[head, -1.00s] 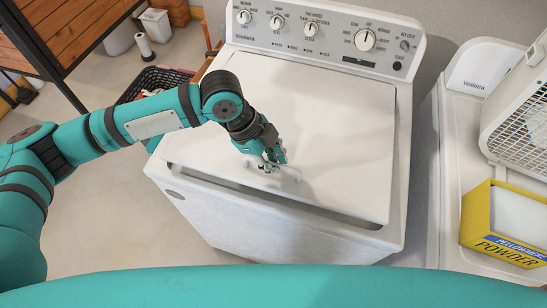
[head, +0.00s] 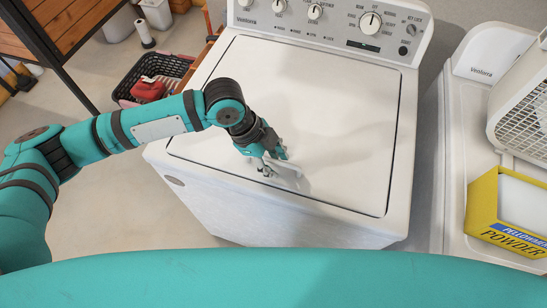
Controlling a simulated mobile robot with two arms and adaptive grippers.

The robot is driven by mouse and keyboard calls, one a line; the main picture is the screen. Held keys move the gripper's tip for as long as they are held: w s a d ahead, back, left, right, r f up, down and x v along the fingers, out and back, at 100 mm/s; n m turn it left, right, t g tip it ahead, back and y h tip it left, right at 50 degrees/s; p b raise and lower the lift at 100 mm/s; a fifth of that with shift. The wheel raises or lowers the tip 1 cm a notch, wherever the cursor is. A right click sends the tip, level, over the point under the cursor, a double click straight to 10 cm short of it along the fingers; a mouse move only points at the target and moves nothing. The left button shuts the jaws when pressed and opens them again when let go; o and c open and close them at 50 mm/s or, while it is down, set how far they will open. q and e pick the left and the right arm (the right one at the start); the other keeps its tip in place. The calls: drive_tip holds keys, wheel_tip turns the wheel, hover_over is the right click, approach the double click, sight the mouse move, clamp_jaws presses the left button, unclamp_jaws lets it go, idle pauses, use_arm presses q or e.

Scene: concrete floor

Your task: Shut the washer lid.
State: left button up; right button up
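The white top-load washer (head: 280,215) stands in the middle of the head view, its control panel (head: 335,22) at the back. Its white lid (head: 330,120) lies flat in the top, with only a thin dark seam around its edge. My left gripper (head: 268,172) is over the front left part of the lid, pointing down at its surface, at or very near contact. Its fingers are small and partly hidden by its body, so their opening is unclear. My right gripper is outside the view.
A second white appliance (head: 462,110) stands at the right, with a yellow powder box (head: 508,212) and a white fan (head: 522,110) on it. A black basket (head: 128,92) with red things sits on the floor behind left. A wooden table (head: 60,40) is at the far left.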

use_arm(q)
drive_tip(key=shift+r, duration=0.1)
drive_tip(key=shift+a+r, duration=0.1)
drive_tip(key=shift+r, duration=0.2)
drive_tip(key=v, duration=1.1)
